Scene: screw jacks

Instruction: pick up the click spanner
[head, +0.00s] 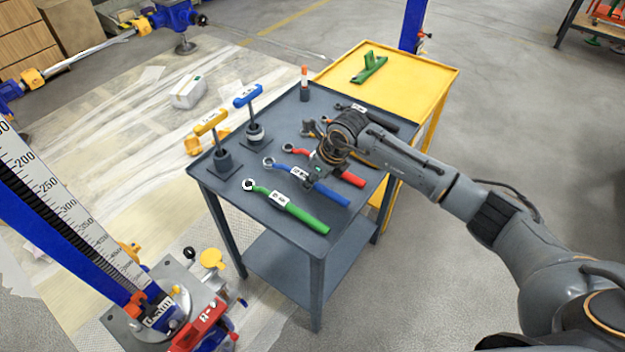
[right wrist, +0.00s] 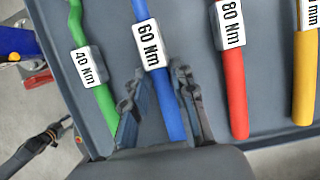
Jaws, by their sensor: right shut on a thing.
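Spanners with coloured handles lie side by side on the grey table (head: 262,220). The green one (head: 305,215) reads 40 Nm in the right wrist view (right wrist: 103,100). The blue one (head: 332,195) reads 60 Nm there (right wrist: 141,12), and the red one (head: 352,179) reads 80 Nm (right wrist: 235,90). My right gripper (head: 316,175) is over the blue spanner. In the right wrist view its fingers (right wrist: 160,78) are closed on either side of the blue handle, just below the label. The fingertips are partly hidden in the head view.
A yellow T-handle tool (head: 210,122) and a blue one (head: 248,95) stand upright at the table's left. A yellow-handled tool (right wrist: 304,85) lies beyond the red spanner. A yellow table (head: 425,75) adjoins behind. A screw jack (head: 165,305) stands front left.

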